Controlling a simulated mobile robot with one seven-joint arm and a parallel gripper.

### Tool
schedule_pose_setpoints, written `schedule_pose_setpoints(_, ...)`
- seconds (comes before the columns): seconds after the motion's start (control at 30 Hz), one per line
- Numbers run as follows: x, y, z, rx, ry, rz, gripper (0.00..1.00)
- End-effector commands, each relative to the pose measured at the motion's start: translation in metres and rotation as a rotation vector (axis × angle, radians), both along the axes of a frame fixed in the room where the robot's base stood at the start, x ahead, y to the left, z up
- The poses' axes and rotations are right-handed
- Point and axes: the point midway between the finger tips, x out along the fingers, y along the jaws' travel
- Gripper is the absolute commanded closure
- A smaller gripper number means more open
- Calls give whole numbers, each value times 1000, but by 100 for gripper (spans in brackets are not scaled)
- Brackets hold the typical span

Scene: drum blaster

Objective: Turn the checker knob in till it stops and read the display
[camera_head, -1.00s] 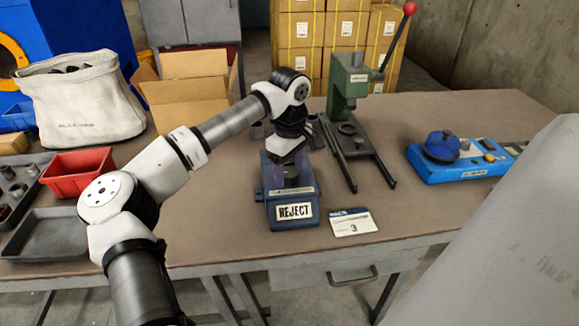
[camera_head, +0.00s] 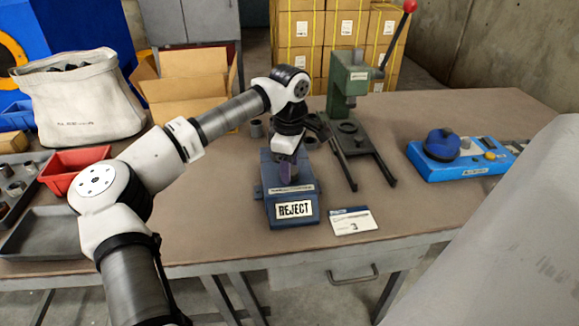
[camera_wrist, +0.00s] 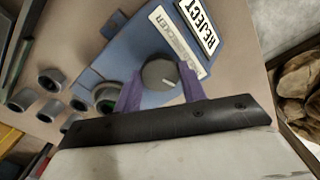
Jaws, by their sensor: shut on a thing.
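The blue checker (camera_head: 296,210) stands on the workbench near its front edge, with a white display on its front reading "REJECT". The display also shows in the wrist view (camera_wrist: 204,22), tilted. The grey checker knob (camera_wrist: 159,74) sits on top of the checker, between the two purple fingers of my gripper (camera_wrist: 161,92). My gripper is shut on the knob. In the head view my gripper (camera_head: 287,168) comes down on the checker from above, and the knob is mostly hidden there.
A card marked "3" (camera_head: 353,220) lies right of the checker. A green press (camera_head: 349,85) with long rails stands behind, close to my arm. Several grey rings (camera_wrist: 50,80) lie near the checker. A blue device (camera_head: 460,165) is at right; a red bin (camera_head: 62,165) is at left.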

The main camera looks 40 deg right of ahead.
Motion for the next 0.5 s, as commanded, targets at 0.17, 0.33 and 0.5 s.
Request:
schedule_pose_setpoints(0.17,1,0,0,0,-2,59,82)
schedule_pose_setpoints(0.33,1,0,0,0,-2,59,82)
schedule_pose_setpoints(0.5,1,0,1,0,-2,57,47)
